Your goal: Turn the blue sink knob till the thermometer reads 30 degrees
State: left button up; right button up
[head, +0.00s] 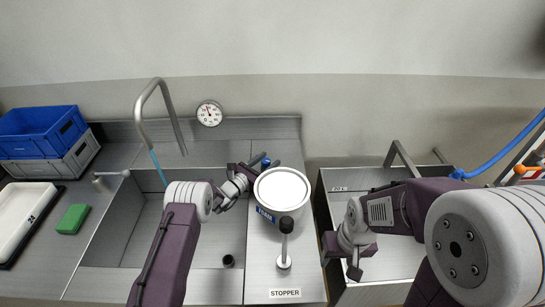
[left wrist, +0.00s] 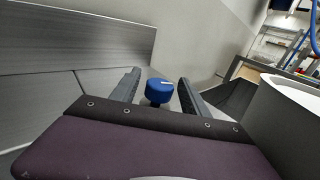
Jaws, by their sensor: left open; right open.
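The blue sink knob (left wrist: 158,92) stands between the two spread fingers of my left gripper in the left wrist view, with gaps on both sides. In the head view the knob (head: 265,162) is partly hidden by the gripper and the white bucket. My left gripper (head: 251,167) is open at the knob, behind the sink's right side. The round thermometer (head: 209,113) hangs on the back wall; its needle points up and slightly left, and its numbers are too small to read. My right gripper (head: 341,262) is open and empty over the right-hand basin.
A white bucket (head: 282,188) stands right beside my left gripper. A black-knobbed stopper lever (head: 285,245) is in front of it. The steel sink (head: 130,225) has a tall faucet (head: 139,112). A green sponge (head: 72,219), white tray (head: 22,212) and crates (head: 42,133) are at left.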

pick_arm(q)
jog(key=shift+x, duration=0.9)
jog(key=shift+w+d, duration=0.1)
jog(key=shift+w, duration=0.1)
jog(key=shift+s+r, duration=0.1)
jog(key=shift+r, duration=0.1)
jog(key=shift+d+f, duration=0.1)
grip_shut()
jog(key=shift+w+n+t+y, duration=0.25)
jog(key=shift+n+t+y, duration=0.05)
jog(key=shift+w+n+t+y, duration=0.1)
jog(key=shift+n+t+y, duration=0.2)
jog(key=shift+n+y, duration=0.1)
